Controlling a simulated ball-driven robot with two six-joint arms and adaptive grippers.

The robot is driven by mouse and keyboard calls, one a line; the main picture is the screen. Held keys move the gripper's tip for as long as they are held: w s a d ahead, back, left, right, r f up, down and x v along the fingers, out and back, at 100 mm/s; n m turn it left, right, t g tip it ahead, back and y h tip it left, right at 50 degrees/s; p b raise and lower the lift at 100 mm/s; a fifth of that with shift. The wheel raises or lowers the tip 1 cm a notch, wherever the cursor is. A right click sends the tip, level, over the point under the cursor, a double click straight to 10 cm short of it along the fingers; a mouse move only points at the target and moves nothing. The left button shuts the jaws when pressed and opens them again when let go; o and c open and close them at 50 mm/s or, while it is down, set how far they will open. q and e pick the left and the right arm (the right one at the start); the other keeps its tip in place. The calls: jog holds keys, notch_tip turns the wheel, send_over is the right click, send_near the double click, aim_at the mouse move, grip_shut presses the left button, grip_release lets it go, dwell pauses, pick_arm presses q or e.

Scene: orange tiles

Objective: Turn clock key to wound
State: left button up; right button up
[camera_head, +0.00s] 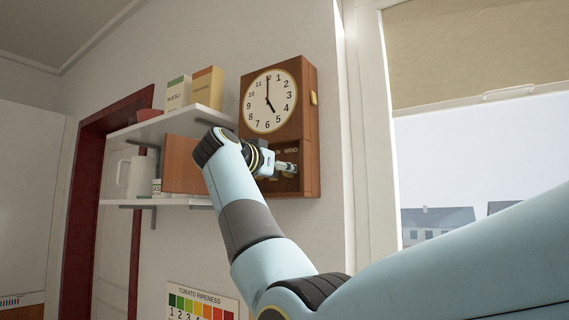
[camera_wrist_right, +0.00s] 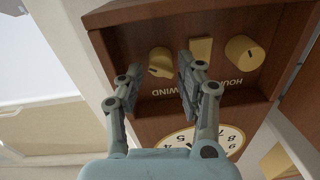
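In the right wrist view, which shows the clock upside down, a brass key knob (camera_wrist_right: 160,62) with a dark mark sits by "WIND". The open fingers of my right gripper (camera_wrist_right: 160,80) are on either side of this knob, with visible gaps. My left gripper is in neither view.
In the wrist view, a brass piece (camera_wrist_right: 202,48) is close beside one finger, and a second brass knob (camera_wrist_right: 245,50) is farther right. Left of the clock are white shelves (camera_head: 170,124) with boxes and a jug (camera_head: 138,176). A window (camera_head: 450,150) is at right.

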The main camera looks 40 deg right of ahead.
jog(key=shift+x, duration=0.75)
jog(key=shift+a, duration=0.1)
grip_shut()
